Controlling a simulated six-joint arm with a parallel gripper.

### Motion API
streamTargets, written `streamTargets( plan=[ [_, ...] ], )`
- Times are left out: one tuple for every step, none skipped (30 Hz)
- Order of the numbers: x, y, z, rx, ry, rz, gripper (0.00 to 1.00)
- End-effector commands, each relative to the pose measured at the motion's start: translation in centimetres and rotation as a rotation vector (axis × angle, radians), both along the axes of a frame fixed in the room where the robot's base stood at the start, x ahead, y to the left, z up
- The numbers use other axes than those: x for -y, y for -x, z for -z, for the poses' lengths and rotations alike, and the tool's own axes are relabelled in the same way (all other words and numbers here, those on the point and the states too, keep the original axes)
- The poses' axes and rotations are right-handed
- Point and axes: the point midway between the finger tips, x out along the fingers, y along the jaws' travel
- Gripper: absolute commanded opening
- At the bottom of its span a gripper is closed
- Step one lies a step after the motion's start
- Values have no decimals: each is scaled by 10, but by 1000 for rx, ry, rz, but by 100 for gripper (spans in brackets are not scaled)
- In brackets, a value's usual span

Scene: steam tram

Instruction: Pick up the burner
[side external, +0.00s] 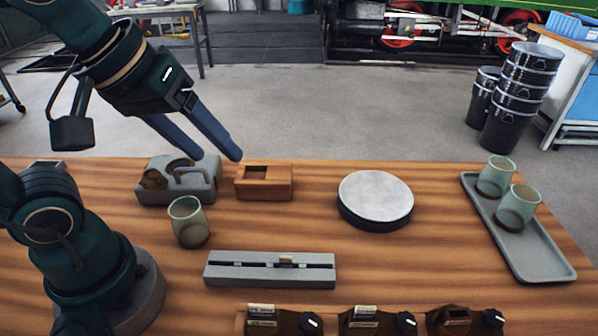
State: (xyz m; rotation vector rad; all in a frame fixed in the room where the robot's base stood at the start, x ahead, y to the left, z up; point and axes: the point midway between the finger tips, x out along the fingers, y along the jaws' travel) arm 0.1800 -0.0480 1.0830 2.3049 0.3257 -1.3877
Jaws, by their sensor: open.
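My gripper (219,155) is open and empty, its two blue-grey fingers pointing down and right above the back left of the wooden table. Nothing is plainly marked as the burner. A round, low disc (375,192) with a pale top and black side lies flat right of centre and could be it; I cannot tell for sure. The disc is well to the right of my gripper and apart from it. Dark brown units with black knobs (370,322) along the front edge are partly cut off by the frame.
A grey holder (205,190) and a wooden box (264,187) stand near my fingertips. A green cup (187,222) stands before them. A slotted grey bar (270,276) lies in front. A grey tray (535,258) holds two cups at right. Bare table surrounds the disc.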

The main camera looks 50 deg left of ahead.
Motion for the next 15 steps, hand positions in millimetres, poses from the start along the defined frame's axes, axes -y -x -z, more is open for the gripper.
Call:
streamTargets(
  plan=[
    [6, -8, -6, -17, 37, -43, 64],
    [9, -13, -9, -27, 58, -70, 64],
    [14, -19, -13, -42, 87, -107, 64],
    [19, -23, -15, -54, 106, -133, 64],
    [24, -28, -17, -69, 125, -157, 64],
    [31, -34, -19, -88, 149, -191, 64],
    [37, -40, -20, -104, 166, -214, 64],
    [43, -44, -20, -121, 181, -238, 64],
    [52, -51, -20, -143, 199, -267, 64],
    [59, -55, -20, -161, 210, -287, 64],
    [67, -59, -19, -178, 221, -307, 64],
    [77, -65, -16, -201, 231, -330, 64],
    [85, -68, -14, -219, 236, -347, 64],
    [94, -71, -11, -236, 240, -361, 64],
    [105, -75, -6, -260, 243, -380, 64]
  ],
)
